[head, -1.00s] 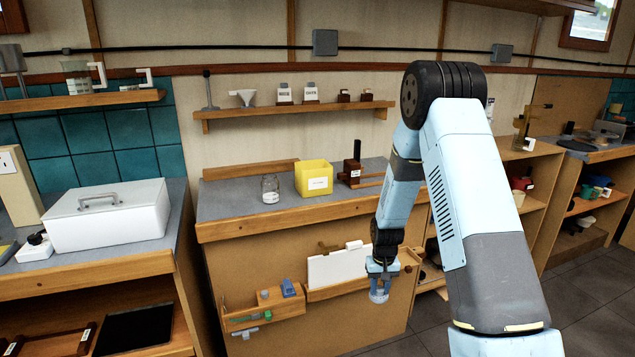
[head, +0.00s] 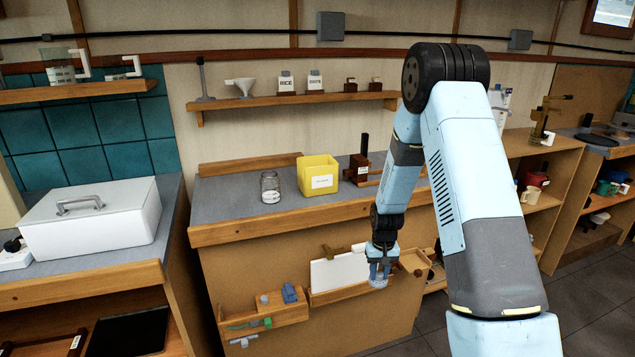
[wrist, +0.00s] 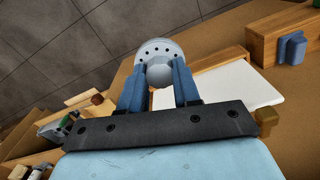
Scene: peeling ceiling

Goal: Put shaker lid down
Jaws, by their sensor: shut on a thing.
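My gripper (head: 378,273) hangs low in front of the counter's front panel, pointing down. In the wrist view its two blue fingers (wrist: 160,84) are shut on the shaker lid (wrist: 158,50), a pale grey round piece with small dark holes. The lid is held in the air over the floor. In the head view the lid is small and mostly hidden by the fingers. A clear glass jar (head: 270,187) stands upright on the grey counter (head: 235,205), left of a yellow box (head: 318,172) with a white label.
A wooden front rack (head: 262,312) with small tools and a white board (head: 340,270) are close behind my gripper. A dark brown device (head: 361,167) stands right of the yellow box. The counter's left part is clear. A white lidded case (head: 95,222) stands further left.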

